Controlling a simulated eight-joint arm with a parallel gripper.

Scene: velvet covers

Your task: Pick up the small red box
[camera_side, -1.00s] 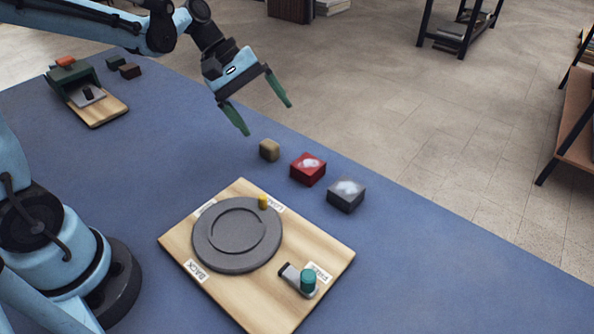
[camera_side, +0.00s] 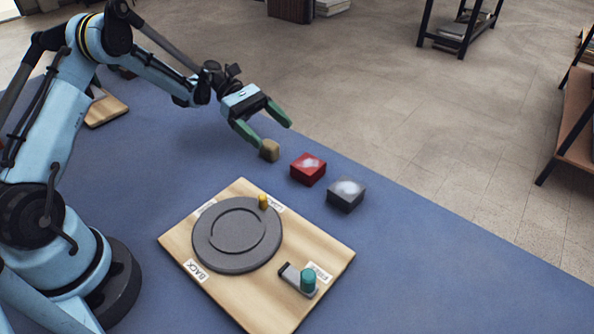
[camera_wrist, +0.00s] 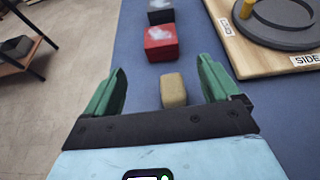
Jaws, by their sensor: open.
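The small red box (camera_side: 308,169) has a pale patch on its top and stands on the blue table, between a small tan block and a dark grey box. It also shows in the wrist view (camera_wrist: 160,43), beyond the tan block. My gripper (camera_side: 275,132) is open and empty, low over the table at the tan block (camera_side: 269,150), to the left of the red box. In the wrist view the tan block (camera_wrist: 173,90) lies between my two green fingers (camera_wrist: 160,85), apart from both. The red box is ahead of the fingertips and unobstructed.
The dark grey box (camera_side: 346,194) stands just right of the red box. A wooden board (camera_side: 330,262) with a grey round plate (camera_side: 225,255), yellow peg and teal knob lies in front. The table's far edge runs close behind the boxes.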

